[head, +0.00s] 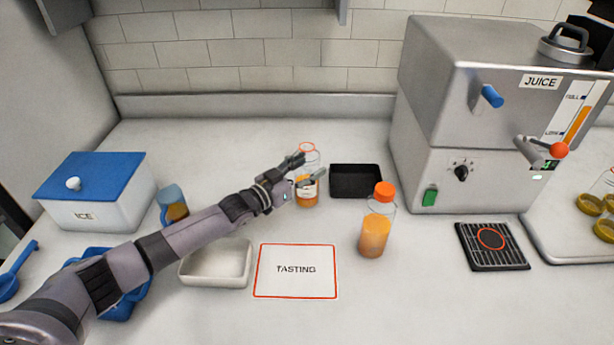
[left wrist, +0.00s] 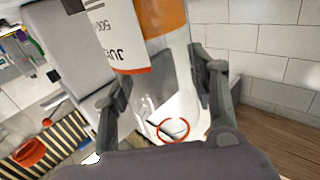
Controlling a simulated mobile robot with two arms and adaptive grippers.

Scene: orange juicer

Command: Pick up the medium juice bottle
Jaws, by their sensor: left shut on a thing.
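A clear bottle (head: 306,198) with orange juice in its lower part and a red ring at its open top stands upright at the back middle of the counter. My left gripper (head: 306,171) is shut on its upper part. In the left wrist view the bottle (left wrist: 160,50) appears upside down between the two fingers, with a white label showing "50" and "JUI". I cannot tell whether its base touches the counter. A second bottle (head: 374,232), with an orange cap and juice, stands nearer, to the right. My right gripper is not in view.
A black tray (head: 356,194) sits close right of the held bottle. A white dish (head: 216,282), a "TASTING" card (head: 296,285), an ice box (head: 90,216) and a blue-topped cup (head: 172,198) lie around my arm. The juicer (head: 440,110) stands right, with a drip grate (head: 510,262).

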